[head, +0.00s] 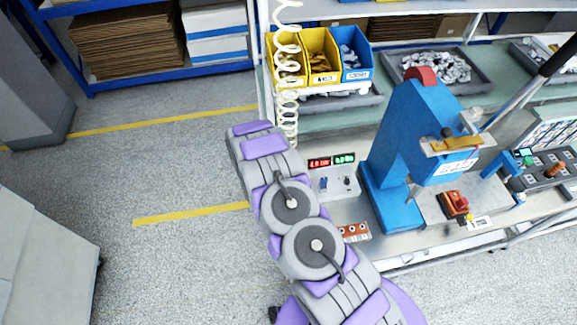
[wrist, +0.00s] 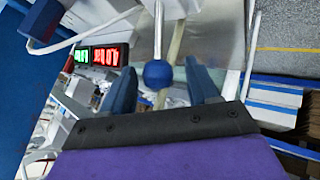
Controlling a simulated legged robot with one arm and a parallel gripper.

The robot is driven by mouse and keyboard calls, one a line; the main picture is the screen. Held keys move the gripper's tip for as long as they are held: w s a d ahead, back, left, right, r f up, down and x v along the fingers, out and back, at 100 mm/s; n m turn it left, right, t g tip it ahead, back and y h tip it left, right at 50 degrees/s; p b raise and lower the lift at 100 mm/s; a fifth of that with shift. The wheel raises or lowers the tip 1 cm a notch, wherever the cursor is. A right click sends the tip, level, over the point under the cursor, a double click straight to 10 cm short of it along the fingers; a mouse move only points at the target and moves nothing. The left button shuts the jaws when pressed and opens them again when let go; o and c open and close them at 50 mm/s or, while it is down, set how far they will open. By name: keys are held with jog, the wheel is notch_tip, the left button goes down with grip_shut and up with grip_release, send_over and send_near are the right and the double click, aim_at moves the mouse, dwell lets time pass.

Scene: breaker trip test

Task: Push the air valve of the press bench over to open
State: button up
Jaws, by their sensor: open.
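In the wrist view a blue ball knob (wrist: 157,74) on a thin pale rod shows between the two blue fingers of my gripper (wrist: 160,68). It looks like the air valve's handle. My gripper is open, with a gap between the knob and each finger; I cannot tell how deep the knob lies between them. In the head view a small blue handle (head: 324,183) stands on the grey panel below the displays, likely the same valve. My gripper is not visible in the head view, where my arm reaches up left of the bench.
The blue press (head: 405,140) stands right of the panel. Red and green displays (head: 331,161) sit above it, also in the wrist view (wrist: 103,57). A coiled pale hose (head: 288,80) hangs by yellow bins (head: 318,55).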

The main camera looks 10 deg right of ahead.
jog(key=b+v, duration=0.1)
jog(key=v, duration=1.5)
jog(key=shift+a+f, duration=0.2)
jog(key=shift+a, duration=0.05)
jog(key=w+a+r+n+t+y+b, duration=0.1)
jog(key=w+a+r+t+y+b, duration=0.2)
jog(key=w+a+r+y+b, duration=0.5)
jog(key=s+a+r+n+g+y+b, duration=0.1)
jog(key=s+a+r+n+y, duration=0.1)
jog(key=s+r, duration=0.3)
jog(key=s+a+r+n+g+y+b, duration=0.1)
jog(key=s+a+r+y+b, duration=0.15)
jog(key=s, duration=0.45)
jog(key=s+d+f+g+h+b, duration=0.1)
jog(key=s+d+f+g+b, duration=0.1)
jog(key=s+d, duration=0.5)
jog(key=s+d+f+g+h+b, duration=0.2)
jog(key=s+d, duration=0.6)
jog(key=s, duration=0.9)
jog(key=s+d+f+g+h+b, duration=0.2)
jog(key=s+d, duration=0.6)
jog(key=s, duration=0.4)
jog(key=shift+s+d+m+g+b, duration=0.3)
jog(key=shift+m+g+b, duration=0.1)
jog(key=shift+g+b, duration=0.6)
